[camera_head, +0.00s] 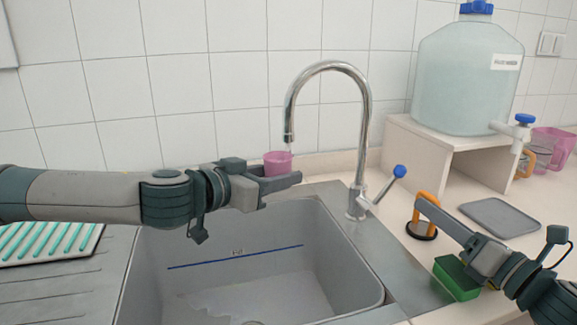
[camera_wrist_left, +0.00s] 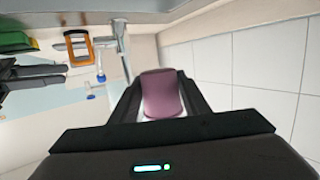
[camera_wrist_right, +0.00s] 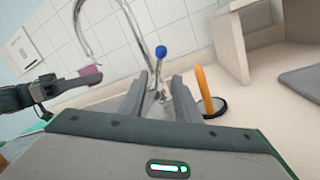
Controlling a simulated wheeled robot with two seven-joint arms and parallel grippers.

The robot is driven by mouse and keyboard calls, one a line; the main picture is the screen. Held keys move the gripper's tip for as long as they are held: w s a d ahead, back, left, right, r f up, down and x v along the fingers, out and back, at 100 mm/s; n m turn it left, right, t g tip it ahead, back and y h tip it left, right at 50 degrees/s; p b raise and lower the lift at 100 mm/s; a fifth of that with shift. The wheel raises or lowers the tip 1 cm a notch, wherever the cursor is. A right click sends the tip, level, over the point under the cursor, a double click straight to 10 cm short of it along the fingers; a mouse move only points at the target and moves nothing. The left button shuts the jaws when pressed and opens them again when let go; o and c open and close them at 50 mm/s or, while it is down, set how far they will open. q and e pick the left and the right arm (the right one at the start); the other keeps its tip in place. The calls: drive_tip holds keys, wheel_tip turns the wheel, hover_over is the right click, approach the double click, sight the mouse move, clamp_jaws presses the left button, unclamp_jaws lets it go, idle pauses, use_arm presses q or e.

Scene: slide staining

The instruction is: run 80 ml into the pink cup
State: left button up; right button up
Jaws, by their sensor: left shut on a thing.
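The pink cup (camera_head: 277,163) is upright between the fingers of my left gripper (camera_head: 283,182). My left gripper is shut on it, as the left wrist view (camera_wrist_left: 161,95) also shows. The cup is under the spout of the chrome tap (camera_head: 289,137), a small gap below it. I cannot tell whether water runs or how full the cup is. The tap's lever has a blue knob (camera_head: 399,171) and leans up to the right. My right gripper (camera_wrist_right: 160,85) is open and empty, its fingers apart and pointing towards the tap's base and lever.
The sink (camera_head: 240,270) below has a blue line on its wall and a wet patch on its floor. A water jug (camera_head: 465,80) stands on a shelf.

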use_arm(q)
drive_tip(key=v, duration=0.3)
drive_tip(key=shift+s+a+f, duration=0.2)
drive_tip(key=shift+s+f, duration=0.05)
drive_tip(key=shift+f, duration=0.05)
use_arm(e)
drive_tip(key=shift+c, duration=0.5)
